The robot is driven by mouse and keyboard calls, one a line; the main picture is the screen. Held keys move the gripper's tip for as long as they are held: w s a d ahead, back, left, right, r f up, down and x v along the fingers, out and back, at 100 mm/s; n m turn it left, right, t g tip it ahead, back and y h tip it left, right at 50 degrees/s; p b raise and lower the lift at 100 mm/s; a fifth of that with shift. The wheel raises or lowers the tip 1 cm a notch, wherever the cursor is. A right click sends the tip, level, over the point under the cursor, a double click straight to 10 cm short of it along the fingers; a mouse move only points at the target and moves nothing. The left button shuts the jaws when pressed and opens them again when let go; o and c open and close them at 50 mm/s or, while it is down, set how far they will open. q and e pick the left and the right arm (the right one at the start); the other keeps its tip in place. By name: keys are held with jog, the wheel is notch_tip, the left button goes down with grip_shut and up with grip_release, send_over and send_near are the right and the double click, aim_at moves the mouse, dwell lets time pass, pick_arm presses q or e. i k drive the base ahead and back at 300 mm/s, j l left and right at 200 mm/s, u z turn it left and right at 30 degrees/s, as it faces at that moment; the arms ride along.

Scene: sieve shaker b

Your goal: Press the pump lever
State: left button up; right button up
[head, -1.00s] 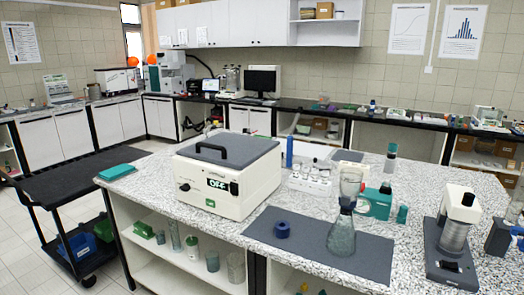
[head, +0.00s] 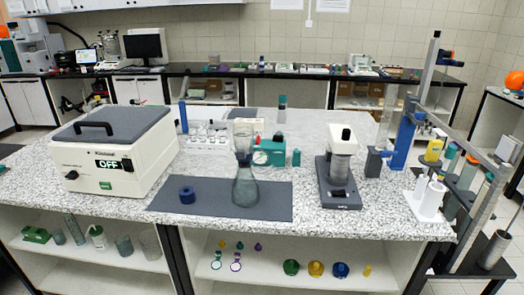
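No part labelled as a pump lever can be made out. A small teal and white box with a round dial (head: 268,152) stands on the speckled bench behind a glass flask with a funnel on top (head: 245,185); it may be the pump, but a lever on it is too small to tell. The flask stands upright on a dark grey mat (head: 220,211). Neither of my grippers is in view.
A white box machine reading OFF (head: 115,150) stands at the bench's left. A metal frame (head: 465,200) and white holder (head: 430,200) are at the right.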

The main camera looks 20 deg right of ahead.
aim_at(277, 139)
jog(key=i+l+u, duration=0.1)
jog(key=i+l, duration=0.85)
